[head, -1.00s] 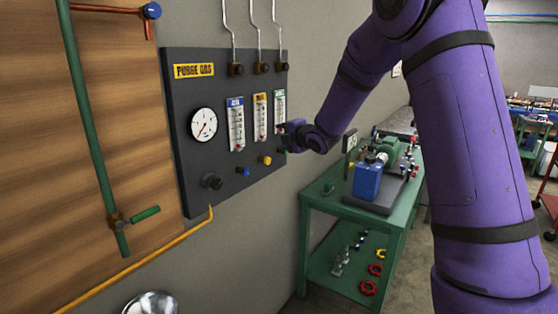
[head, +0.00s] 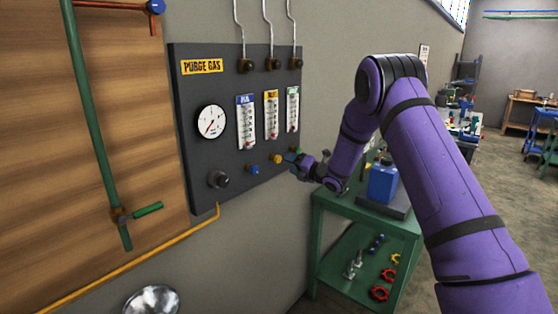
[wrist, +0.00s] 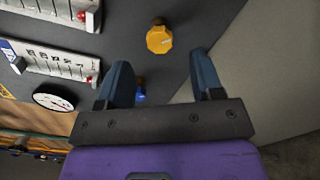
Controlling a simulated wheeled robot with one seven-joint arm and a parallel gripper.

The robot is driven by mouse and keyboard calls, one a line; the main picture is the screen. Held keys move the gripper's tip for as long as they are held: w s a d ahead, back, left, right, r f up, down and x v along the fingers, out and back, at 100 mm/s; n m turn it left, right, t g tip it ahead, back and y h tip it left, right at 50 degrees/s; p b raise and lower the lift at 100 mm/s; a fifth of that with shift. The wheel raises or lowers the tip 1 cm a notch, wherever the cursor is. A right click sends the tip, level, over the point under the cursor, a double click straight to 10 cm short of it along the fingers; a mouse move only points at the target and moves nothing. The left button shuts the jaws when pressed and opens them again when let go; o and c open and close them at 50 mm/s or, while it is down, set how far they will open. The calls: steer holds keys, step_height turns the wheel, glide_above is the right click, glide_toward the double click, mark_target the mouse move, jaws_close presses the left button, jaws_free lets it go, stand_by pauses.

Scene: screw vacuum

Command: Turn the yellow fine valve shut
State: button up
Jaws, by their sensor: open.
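The yellow fine valve (head: 277,159) is a small knob low on the dark purge gas panel (head: 186,112), under the yellow-labelled flow tube (head: 271,115). In the wrist view the yellow knob (wrist: 159,39) sits ahead of my gripper, between the lines of its two fingers and apart from them. A pale mark shows on its face. My gripper (wrist: 164,78) is open and empty. In the head view my gripper (head: 291,160) is just right of the yellow knob, near the panel's lower right.
The blue knob (head: 253,169) is left of the yellow one; it also shows beside a finger in the wrist view (wrist: 140,94). A green knob (head: 296,150) is partly hidden by my gripper. A round gauge (head: 211,121) and black knob (head: 219,179) are further left. A green table (head: 330,206) stands right.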

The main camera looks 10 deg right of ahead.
mark_target(280, 159)
steer(key=x, duration=0.7)
steer(key=c, duration=0.9)
